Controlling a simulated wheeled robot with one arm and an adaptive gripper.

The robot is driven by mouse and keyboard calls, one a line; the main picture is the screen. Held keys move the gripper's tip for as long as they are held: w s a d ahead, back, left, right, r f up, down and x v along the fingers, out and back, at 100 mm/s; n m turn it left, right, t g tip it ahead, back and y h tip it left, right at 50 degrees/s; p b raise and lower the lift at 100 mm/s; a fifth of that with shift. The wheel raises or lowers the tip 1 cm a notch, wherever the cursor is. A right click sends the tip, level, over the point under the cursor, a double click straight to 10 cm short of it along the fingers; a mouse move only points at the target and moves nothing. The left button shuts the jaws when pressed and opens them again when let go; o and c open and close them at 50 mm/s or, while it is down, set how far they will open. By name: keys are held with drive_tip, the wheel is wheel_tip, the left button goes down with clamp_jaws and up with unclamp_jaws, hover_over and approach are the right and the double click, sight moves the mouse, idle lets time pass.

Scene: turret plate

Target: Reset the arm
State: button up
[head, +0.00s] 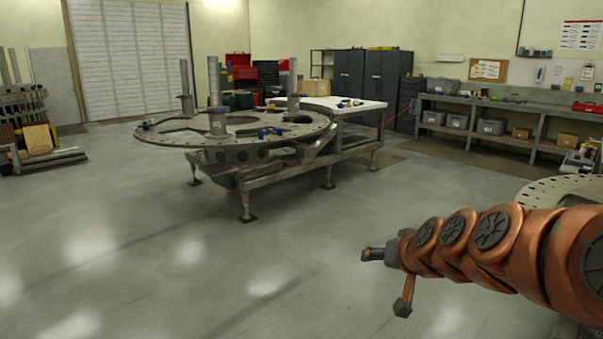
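My orange-and-dark arm reaches in from the right edge of the head view, stretched toward the left. My gripper (384,282) is at its left end, over open floor. Its two dark fingers are spread apart with nothing seen between them, so it looks open and empty. The large round turret plate (165,138) stands on a metal frame in the middle distance, well away from my gripper. Upright posts and several small blue and dark tools are on the plate.
Another round plate edge with holes (545,190) shows at right, partly behind my arm. A white-topped table (365,105) adjoins the turret plate. A workbench (500,103) with bins lines the right wall; dark cabinets (365,80) stand at the back. The grey floor (200,260) in front is clear.

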drive_tip(key=s+a+f+n+g+p, duration=0.1)
drive_tip(key=s+a+f+g, duration=0.15)
drive_tip(key=s, duration=0.75)
drive_tip(key=s+a+f+n+g+p, duration=0.1)
drive_tip(key=s+f+g, duration=0.3)
drive_tip(key=s, duration=0.5)
drive_tip(key=s+d+f+g+h, duration=0.1)
drive_tip(key=s+d+g, duration=0.1)
drive_tip(key=s, duration=0.6)
drive_tip(key=s+d+g+h, duration=0.1)
drive_tip(key=s+d+g, duration=0.1)
drive_tip(key=s, duration=0.7)
drive_tip(key=shift+s+f+g+p, duration=0.15)
drive_tip(key=shift+f+g+p, duration=0.2)
drive_tip(key=shift+g, duration=0.3)
